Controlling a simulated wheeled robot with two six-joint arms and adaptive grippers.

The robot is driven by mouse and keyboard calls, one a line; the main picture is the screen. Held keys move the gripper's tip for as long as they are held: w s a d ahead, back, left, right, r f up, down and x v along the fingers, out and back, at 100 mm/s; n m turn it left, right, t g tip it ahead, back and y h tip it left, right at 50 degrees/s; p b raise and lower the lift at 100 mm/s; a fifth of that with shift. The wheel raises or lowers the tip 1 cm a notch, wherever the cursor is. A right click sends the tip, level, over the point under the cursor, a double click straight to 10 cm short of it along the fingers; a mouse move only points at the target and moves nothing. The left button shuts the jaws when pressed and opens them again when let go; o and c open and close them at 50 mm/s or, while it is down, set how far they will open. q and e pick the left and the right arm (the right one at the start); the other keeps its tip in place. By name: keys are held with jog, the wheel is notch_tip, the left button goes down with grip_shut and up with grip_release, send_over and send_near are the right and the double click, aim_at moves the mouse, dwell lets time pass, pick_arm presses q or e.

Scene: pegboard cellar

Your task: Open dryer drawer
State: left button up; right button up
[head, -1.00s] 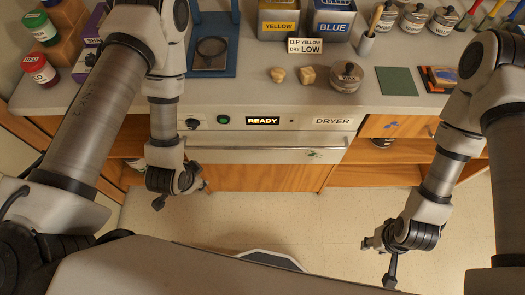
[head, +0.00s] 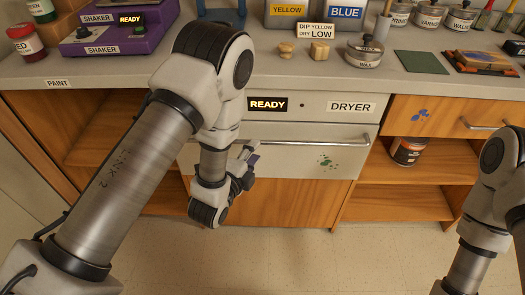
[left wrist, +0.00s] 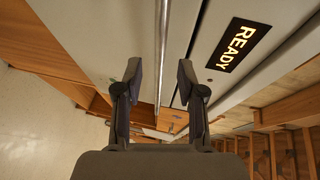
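The dryer drawer (head: 285,165) has a pale front with green spots and appears shut under the counter in the head view. Its metal handle bar (head: 318,148) runs across the front. In the left wrist view the two fingers (left wrist: 160,76) are spread, one on each side of the handle bar (left wrist: 163,45), with gaps on both sides. Part of the handle is hidden behind my left arm in the head view. My right gripper is out of view; only its arm shows at lower right.
The lit READY display (head: 268,104) and DRYER label (head: 351,107) sit above the drawer. Wax tin, sign and blocks stand on the counter (head: 300,75). An open shelf with a can (head: 408,151) is right of the drawer. The floor (head: 330,255) in front is clear.

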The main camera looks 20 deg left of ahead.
aim_at(262, 141)
pick_arm(q)
jog(key=x, duration=0.5)
jog(key=shift+w+d, duration=0.1)
jog(key=shift+w, duration=0.3)
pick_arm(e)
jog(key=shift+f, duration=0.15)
pick_arm(q)
grip_shut()
jog(key=shift+f, duration=0.1)
